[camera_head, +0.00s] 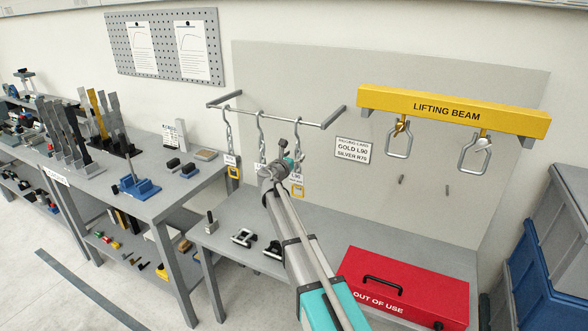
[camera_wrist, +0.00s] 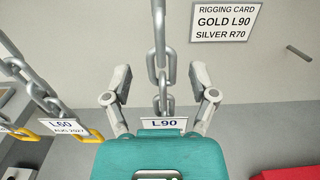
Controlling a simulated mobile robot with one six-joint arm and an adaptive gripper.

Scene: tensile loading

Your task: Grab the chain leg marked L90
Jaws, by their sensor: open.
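The chain leg marked L90 (camera_wrist: 160,75) hangs straight down in the middle of the wrist view, its white tag (camera_wrist: 166,123) just above my teal gripper body. My gripper (camera_wrist: 160,86) is open, one finger on each side of the L90 chain in the picture, with visible gaps and no contact. I cannot tell how deep the chain sits between the fingers.
A chain tagged L60 (camera_wrist: 62,125) hangs to the left in the wrist view. The rack bar (camera_head: 280,116) is above. A rigging card (camera_head: 352,151) reads GOLD L90, SILVER R70. A yellow lifting beam (camera_head: 450,108) with two shackles is right; a red OUT OF USE box (camera_head: 420,285) stands below.

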